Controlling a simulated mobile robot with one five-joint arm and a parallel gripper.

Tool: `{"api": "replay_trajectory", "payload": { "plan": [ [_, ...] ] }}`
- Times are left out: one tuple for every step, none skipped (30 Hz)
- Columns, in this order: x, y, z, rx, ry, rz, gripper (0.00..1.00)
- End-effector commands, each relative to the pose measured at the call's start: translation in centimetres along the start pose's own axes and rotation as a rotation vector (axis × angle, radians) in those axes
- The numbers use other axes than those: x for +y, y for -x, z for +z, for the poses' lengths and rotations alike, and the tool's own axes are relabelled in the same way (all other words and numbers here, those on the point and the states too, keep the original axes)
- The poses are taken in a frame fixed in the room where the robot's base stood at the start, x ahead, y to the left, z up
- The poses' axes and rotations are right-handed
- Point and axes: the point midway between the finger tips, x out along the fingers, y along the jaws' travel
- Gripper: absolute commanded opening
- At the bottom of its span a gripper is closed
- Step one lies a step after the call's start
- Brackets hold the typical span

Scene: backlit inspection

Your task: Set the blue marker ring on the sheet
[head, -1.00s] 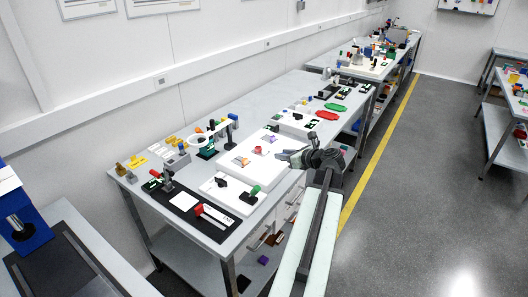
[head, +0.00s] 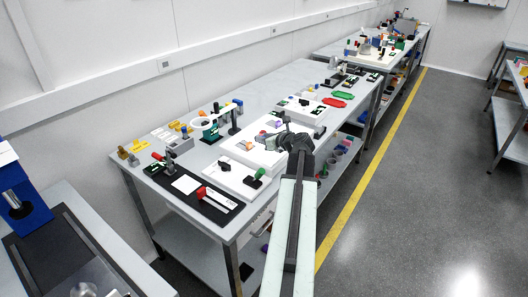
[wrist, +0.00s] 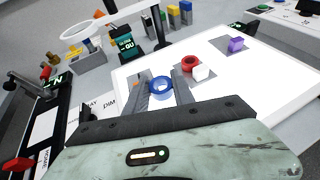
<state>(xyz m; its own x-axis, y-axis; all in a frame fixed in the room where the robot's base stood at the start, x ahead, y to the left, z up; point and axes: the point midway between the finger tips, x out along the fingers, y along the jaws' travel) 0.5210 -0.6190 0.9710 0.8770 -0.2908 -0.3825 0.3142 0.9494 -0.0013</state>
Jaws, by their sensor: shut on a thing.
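The blue marker ring (wrist: 161,88) sits between the two fingers of my gripper (wrist: 161,90) in the wrist view, and the gripper is shut on it. In the head view my gripper (head: 285,120) is over the right part of a white lit panel (head: 240,153). The white panel also fills the middle right of the wrist view (wrist: 270,75), behind and below the ring. I cannot tell whether the ring touches the panel. No separate sheet can be told apart from the white panel surface.
A ring-shaped magnifier (wrist: 88,26) stands at the back left. A black mat (head: 200,193) with tools lies at the bench's near end.

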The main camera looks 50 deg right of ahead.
Motion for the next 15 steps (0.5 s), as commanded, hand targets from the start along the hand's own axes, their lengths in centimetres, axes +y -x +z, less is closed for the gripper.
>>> {"api": "replay_trajectory", "payload": {
  "plan": [
    [0.0,-0.1,-0.4,0.000,0.000,0.000,0.00],
    [0.0,-0.3,-0.8,0.000,0.000,0.000,0.00],
    [0.0,-0.6,-1.5,0.000,0.000,0.000,0.00],
    [0.0,-0.8,-2.0,0.000,0.000,0.000,0.00],
    [0.0,-1.0,-2.5,0.000,0.000,0.000,0.00],
    [0.0,-1.3,-3.2,0.000,0.000,0.000,0.00],
    [0.0,-1.4,-3.5,0.000,0.000,0.000,0.00],
    [0.0,-1.5,-3.7,0.000,0.000,0.000,0.00],
    [-0.1,-1.5,-3.6,0.000,0.000,-0.001,0.00],
    [-0.1,-1.4,-3.5,0.000,0.000,-0.001,0.00],
    [-0.1,-1.3,-3.4,0.000,0.000,-0.001,0.00],
    [-0.1,-1.3,-3.3,0.000,0.000,-0.001,0.00],
    [-0.1,-1.3,-3.2,0.000,0.000,-0.001,0.00],
    [-0.1,-1.3,-3.2,0.000,0.000,-0.001,0.00],
    [-0.1,-1.3,-3.3,0.000,0.000,-0.001,0.00]
  ]
}}
